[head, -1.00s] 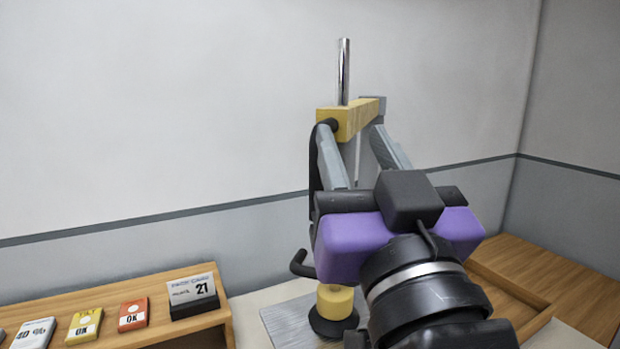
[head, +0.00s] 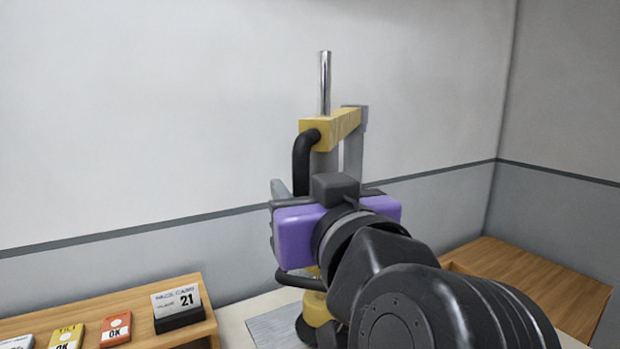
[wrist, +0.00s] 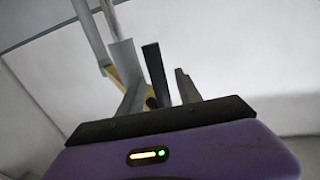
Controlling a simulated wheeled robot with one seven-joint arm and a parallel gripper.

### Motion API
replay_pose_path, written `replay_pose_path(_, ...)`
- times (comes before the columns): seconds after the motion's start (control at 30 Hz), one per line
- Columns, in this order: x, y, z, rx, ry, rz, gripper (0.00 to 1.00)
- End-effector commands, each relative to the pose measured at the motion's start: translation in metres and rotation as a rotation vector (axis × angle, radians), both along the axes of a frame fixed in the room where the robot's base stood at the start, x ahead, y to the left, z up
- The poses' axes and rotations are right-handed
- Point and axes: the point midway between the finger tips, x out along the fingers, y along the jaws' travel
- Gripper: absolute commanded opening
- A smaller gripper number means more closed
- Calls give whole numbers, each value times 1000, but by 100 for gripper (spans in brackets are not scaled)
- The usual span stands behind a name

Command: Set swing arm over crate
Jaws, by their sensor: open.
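The swing arm (head: 332,128) is a yellow beam with a chrome rod (head: 325,82) above it and a grey plate at its far end. A black bent handle (head: 303,160) hangs from its near end and passes behind my purple gripper body. My gripper (wrist: 160,88) is open at the handle. In the wrist view a dark bar, likely the handle (wrist: 156,76), shows between the grey fingers; contact cannot be told. A yellow base (head: 316,308) shows below. No crate is clearly identifiable; a wooden box-like surface (head: 545,280) lies at the right.
Grey walls stand behind and at the right. My arm covers much of the lower right.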

Motion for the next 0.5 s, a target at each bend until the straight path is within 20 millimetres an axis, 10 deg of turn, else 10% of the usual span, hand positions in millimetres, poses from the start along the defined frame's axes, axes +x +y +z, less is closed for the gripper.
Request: replay_pose_path(0.5, 34, 14, 0, 1, -2, -1, 41)
